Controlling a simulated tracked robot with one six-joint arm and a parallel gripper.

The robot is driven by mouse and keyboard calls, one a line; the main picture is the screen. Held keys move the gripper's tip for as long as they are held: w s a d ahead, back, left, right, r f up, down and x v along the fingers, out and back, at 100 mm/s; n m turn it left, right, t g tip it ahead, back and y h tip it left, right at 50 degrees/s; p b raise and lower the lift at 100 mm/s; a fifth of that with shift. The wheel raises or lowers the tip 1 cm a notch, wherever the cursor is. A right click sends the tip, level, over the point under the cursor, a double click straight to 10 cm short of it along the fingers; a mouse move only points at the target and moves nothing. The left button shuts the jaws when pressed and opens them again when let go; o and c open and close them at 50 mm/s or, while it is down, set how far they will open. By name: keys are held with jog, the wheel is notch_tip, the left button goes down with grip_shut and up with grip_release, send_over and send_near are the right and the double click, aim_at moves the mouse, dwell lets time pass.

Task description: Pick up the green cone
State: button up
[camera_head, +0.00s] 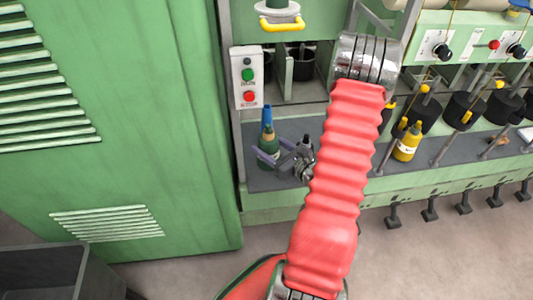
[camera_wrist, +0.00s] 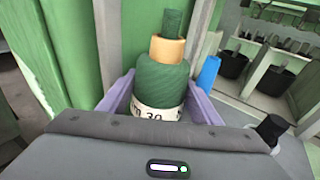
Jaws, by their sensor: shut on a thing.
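The green cone (camera_wrist: 160,85) looks like a green wound body with a tan collar, a narrower green top and a white printed band low down. It stands upright between the two purple fingers of my gripper (camera_wrist: 160,103), which are shut on it. In the head view the cone (camera_head: 268,148) is at the left end of the grey machine shelf, with my gripper (camera_head: 279,152) reaching it from the right. The cone's base is hidden in the wrist view, and I cannot tell whether it touches the shelf.
A blue pointed thing (camera_head: 266,117) stands just behind the cone. A large green cabinet (camera_head: 120,120) is close on the left, with a control box (camera_head: 247,78) above the shelf. A yellow bottle (camera_head: 407,142) and several black pots are to the right.

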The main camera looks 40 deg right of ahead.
aim_at(272, 142)
jog(key=shift+r, duration=1.8)
jog(key=shift+a, duration=0.1)
